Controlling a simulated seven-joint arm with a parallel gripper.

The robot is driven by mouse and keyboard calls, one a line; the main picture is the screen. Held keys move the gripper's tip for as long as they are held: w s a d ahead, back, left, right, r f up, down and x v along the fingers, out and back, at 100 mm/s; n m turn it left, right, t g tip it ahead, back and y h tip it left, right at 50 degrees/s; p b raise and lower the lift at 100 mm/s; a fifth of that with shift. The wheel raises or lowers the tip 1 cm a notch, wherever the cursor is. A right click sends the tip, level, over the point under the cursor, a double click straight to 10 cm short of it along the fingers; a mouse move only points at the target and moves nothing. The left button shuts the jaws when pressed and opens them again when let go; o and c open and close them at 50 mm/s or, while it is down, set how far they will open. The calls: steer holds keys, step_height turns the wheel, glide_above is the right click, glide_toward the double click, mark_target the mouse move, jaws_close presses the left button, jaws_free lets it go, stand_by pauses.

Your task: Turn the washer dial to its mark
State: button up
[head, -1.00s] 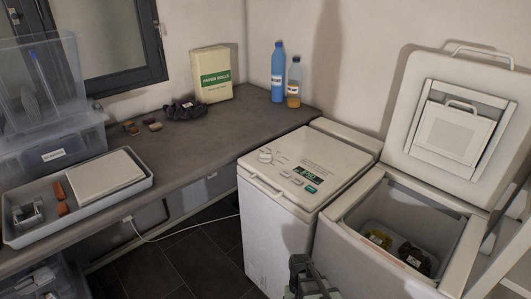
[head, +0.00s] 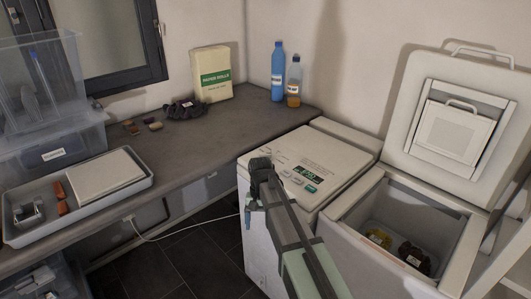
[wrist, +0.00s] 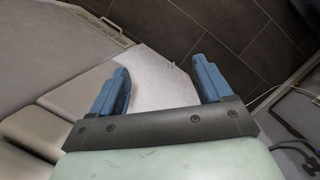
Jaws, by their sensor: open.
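The washer is the closed white toploader (head: 320,150) with a small green display (head: 307,172) and several buttons on its top. Its dial is hidden behind my gripper in the head view. My gripper (head: 255,190) is in front of the washer's front left corner, and whether it touches anything cannot be told. In the wrist view its two blue fingers (wrist: 160,85) are wide apart with nothing held between them. A pale washer surface (wrist: 155,82) and dark floor tiles show beyond them; no dial can be made out there.
The second toploader (head: 335,245) stands to the right with its lid (head: 455,130) raised and items in its tub. A cable hangs below the counter.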

steer(key=w+a+r+t, duration=0.1)
steer(key=w+r, duration=0.2)
steer(key=r, duration=0.2)
steer(key=w+a+r, duration=0.2)
steer(key=r, duration=0.3)
step_height(320, 180, up, 15)
steer(key=t, duration=0.2)
glide_above(266, 154)
step_height(266, 154, down, 13)
steer(key=shift+w+a+f, duration=0.1)
steer(key=shift+w+f, duration=0.05)
steer(key=c, duration=1)
